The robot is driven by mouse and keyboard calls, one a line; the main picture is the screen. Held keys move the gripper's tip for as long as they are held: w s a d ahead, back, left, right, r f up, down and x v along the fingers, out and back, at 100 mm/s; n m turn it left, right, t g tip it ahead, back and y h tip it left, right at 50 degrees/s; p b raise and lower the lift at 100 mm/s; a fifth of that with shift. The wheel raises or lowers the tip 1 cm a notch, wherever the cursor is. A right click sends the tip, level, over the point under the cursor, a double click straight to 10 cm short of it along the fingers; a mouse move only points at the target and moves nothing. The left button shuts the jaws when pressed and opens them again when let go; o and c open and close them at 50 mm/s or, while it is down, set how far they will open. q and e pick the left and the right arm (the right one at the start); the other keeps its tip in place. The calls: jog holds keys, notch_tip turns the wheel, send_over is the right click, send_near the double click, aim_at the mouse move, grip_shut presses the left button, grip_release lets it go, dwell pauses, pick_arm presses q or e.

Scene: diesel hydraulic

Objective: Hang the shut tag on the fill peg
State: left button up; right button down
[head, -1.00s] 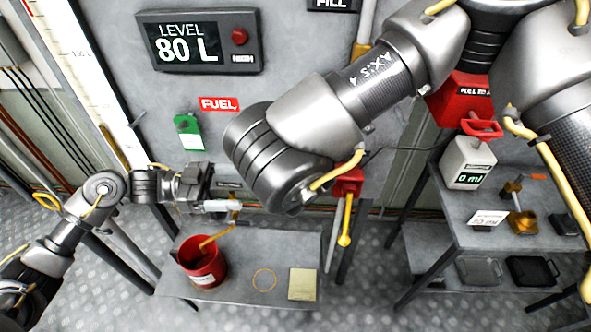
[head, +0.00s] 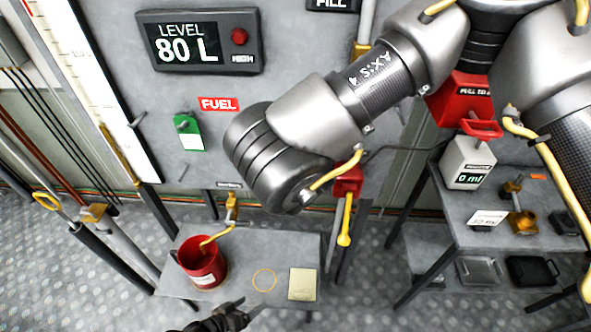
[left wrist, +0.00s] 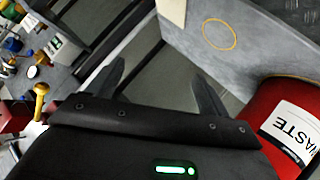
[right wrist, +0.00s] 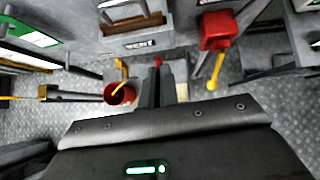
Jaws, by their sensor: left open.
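A green tag with a white lower part (head: 188,132) hangs on a peg on the grey panel, below the level display; its wording is too small to read. I cannot pick out a tag that reads shut. The FILL label (head: 333,4) is cut by the top edge of the head view, and no peg shows beside it. My left gripper (head: 242,308) is low, at the front edge of the small shelf, away from the tag. Its fingers are apart and empty in the left wrist view (left wrist: 160,85).
A red waste bucket (head: 203,262) and a tan pad (head: 302,284) are on the low shelf (head: 240,290). A side table at right holds a white jug (head: 467,162) and brass fittings (head: 522,222). My right arm crosses in front of the panel.

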pick_arm(q)
jog(key=s+a+f+g+y, duration=0.2)
jog(key=s+f, duration=0.4)
jog(key=s, duration=0.3)
jog(key=s+a+f+m+g+y, duration=0.1)
jog(key=s+a+f+g+y, duration=0.2)
jog(key=s+f, duration=0.3)
jog(key=s+a+f+m+g+y, duration=0.1)
jog(key=s+a+f+g+y, duration=0.1)
jog(key=s, duration=1.2)
notch_tip(320, 180, down, 4)
jog(key=shift+a+r+g+y, duration=0.1)
jog(key=shift+a+g+y, duration=0.2)
jog(key=shift+a+g, duration=0.65)
jog(key=shift+a+t, duration=0.2)
jog(key=shift+t, duration=0.05)
